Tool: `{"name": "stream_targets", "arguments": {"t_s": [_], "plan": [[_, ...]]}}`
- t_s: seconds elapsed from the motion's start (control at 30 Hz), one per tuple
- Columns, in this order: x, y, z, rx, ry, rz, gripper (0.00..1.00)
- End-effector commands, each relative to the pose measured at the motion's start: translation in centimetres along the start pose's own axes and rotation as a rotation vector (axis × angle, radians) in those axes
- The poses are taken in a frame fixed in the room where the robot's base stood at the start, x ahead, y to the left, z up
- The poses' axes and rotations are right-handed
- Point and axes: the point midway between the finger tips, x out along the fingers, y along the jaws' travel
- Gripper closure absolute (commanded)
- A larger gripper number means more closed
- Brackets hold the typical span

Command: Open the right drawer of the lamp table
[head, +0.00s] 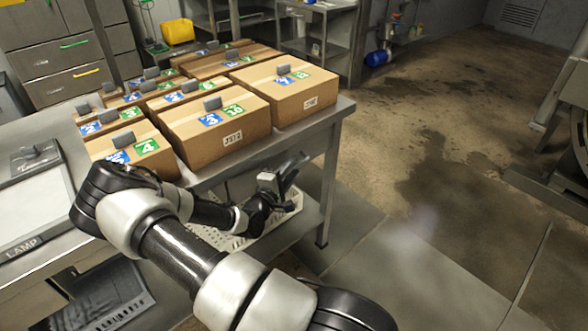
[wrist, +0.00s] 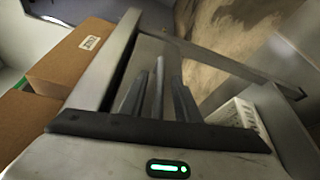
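The lamp table (head: 15,262) is at the left edge of the head view, cut off by the frame. Its front edge carries a "LAMP" label (head: 22,247). I cannot make out the right drawer or its handle clearly. My gripper (head: 293,165) is well to the right of the lamp table, beside the front edge of the box table. Its fingers also show in the wrist view (wrist: 158,98), apart, with a thin grey upright shape between them that I cannot identify. I see nothing clearly held.
A steel table (head: 343,106) bears several cardboard boxes (head: 214,125) with blue and green labels. A white perforated crate (head: 232,240) is on its lower shelf. Drawer cabinets (head: 62,68) stand at the back left. The floor (head: 430,190) to the right is open, with dark wet stains.

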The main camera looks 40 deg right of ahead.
Motion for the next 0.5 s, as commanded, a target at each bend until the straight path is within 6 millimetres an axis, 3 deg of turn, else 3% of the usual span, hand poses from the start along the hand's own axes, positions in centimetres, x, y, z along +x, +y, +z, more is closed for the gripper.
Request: {"name": "stream_targets", "arguments": {"t_s": [0.17,0.47,0.5], "plan": [[1.4,-0.1,0.0,0.000,-0.001,0.000,0.70],[1.6,0.0,0.0,0.000,0.000,0.000,0.70],[1.6,0.0,0.0,0.000,0.000,0.000,0.76]]}}
